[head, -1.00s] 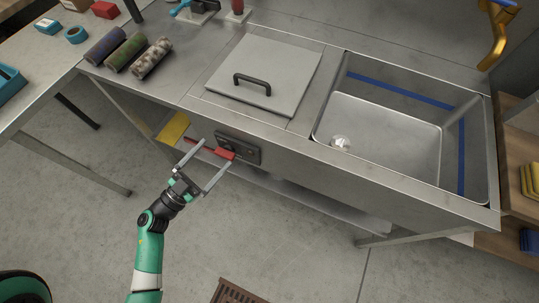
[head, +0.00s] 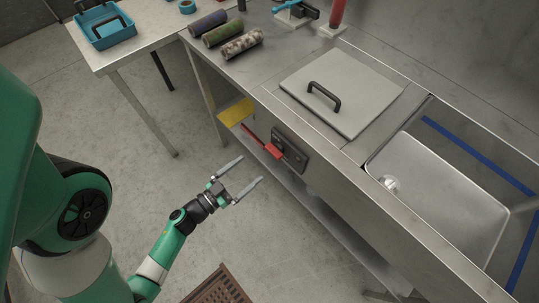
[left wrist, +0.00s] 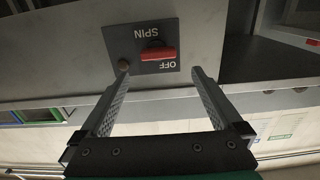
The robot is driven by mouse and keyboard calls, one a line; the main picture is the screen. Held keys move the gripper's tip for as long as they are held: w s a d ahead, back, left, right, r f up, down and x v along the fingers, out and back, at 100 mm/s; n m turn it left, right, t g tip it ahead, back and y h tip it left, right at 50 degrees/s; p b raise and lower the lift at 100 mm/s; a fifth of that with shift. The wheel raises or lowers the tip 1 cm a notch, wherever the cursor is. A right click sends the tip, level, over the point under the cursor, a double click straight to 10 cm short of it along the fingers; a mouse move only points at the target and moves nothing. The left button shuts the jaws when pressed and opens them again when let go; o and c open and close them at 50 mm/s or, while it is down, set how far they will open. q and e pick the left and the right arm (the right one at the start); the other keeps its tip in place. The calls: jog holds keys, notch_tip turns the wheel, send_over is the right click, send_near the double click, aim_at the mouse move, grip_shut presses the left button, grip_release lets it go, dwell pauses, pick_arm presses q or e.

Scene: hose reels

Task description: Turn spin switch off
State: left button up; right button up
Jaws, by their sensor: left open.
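The spin switch is a dark panel (head: 296,155) on the front of the steel counter, with a red lever (head: 273,151) standing out from it. In the left wrist view the panel (left wrist: 142,36) appears upside down, with the words SPIN and OFF. The red lever (left wrist: 158,54) lies crosswise there, close beside OFF. My left gripper (head: 252,168) is open and empty in front of the panel, apart from the lever. In the left wrist view its fingertips (left wrist: 160,74) are spread on either side below the lever. My right gripper is not in view.
A lidded compartment (head: 345,92) and a sink (head: 440,185) are set in the counter. Several rolls (head: 243,43) lie on its top. A lower shelf (head: 335,225) runs beneath. A brown floor grate (head: 219,288) lies near my left arm. The floor between is clear.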

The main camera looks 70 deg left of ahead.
aim_at(271, 154)
pick_arm(q)
jog(key=b+x, duration=0.2)
jog(key=x, duration=0.7)
jog(key=shift+w+d, duration=0.1)
jog(key=shift+w, duration=0.2)
jog(key=c, duration=1.2)
jog(key=shift+o, duration=0.2)
